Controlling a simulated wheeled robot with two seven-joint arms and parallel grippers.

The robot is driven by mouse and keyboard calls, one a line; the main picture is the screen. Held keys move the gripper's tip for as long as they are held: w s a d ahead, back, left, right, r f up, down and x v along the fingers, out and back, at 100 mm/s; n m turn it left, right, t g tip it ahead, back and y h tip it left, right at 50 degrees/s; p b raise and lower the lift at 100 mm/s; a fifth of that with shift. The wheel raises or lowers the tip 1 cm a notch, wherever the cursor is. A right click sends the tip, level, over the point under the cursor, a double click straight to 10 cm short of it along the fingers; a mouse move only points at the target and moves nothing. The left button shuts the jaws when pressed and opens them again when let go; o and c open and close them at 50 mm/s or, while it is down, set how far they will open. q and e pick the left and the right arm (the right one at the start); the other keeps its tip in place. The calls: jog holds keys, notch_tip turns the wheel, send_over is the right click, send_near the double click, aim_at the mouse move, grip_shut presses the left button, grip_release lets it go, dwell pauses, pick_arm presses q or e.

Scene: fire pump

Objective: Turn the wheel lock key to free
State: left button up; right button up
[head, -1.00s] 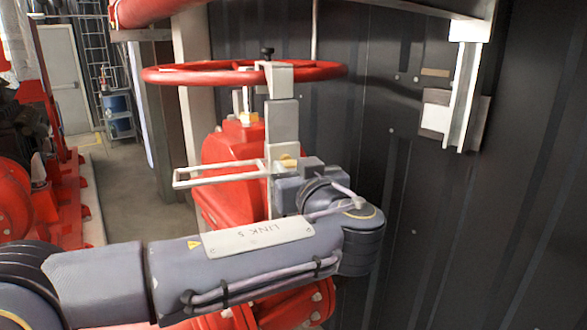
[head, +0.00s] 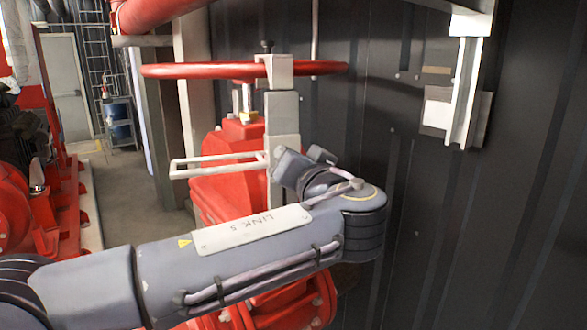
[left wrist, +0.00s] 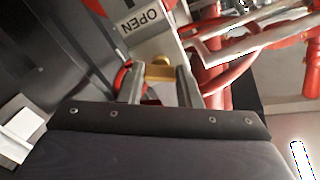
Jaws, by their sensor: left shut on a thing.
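The red handwheel (head: 195,70) lies level at the top of the valve. A pale grey lock bracket (head: 281,115) stands upright under its rim, with a clamp block and black knob (head: 267,46) at the wheel. In the left wrist view, a small brass-yellow key (left wrist: 159,72) sits between the fingers of my left gripper (left wrist: 159,80), which is shut on it. An OPEN label (left wrist: 142,20) shows just beyond the key, on the bracket. In the head view my left wrist is tilted against the bracket and hides the key and fingertips. My right gripper is not in view.
A white rod handle (head: 215,165) sticks out left of the bracket. The red valve body (head: 228,180) is behind it. A dark ribbed wall (head: 480,230) stands close on the right, with a steel bracket (head: 462,95). Open floor lies at the back left.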

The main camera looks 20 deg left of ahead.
pick_arm(q)
jog(key=shift+m+p, duration=0.75)
jog(key=shift+m, duration=5.05)
jog(key=o, duration=0.7)
jog(key=shift+d, duration=0.1)
jog(key=b+v, duration=0.2)
jog(key=v, duration=0.5)
jog(key=shift+s+d, duration=0.2)
jog(key=shift+s, duration=0.15)
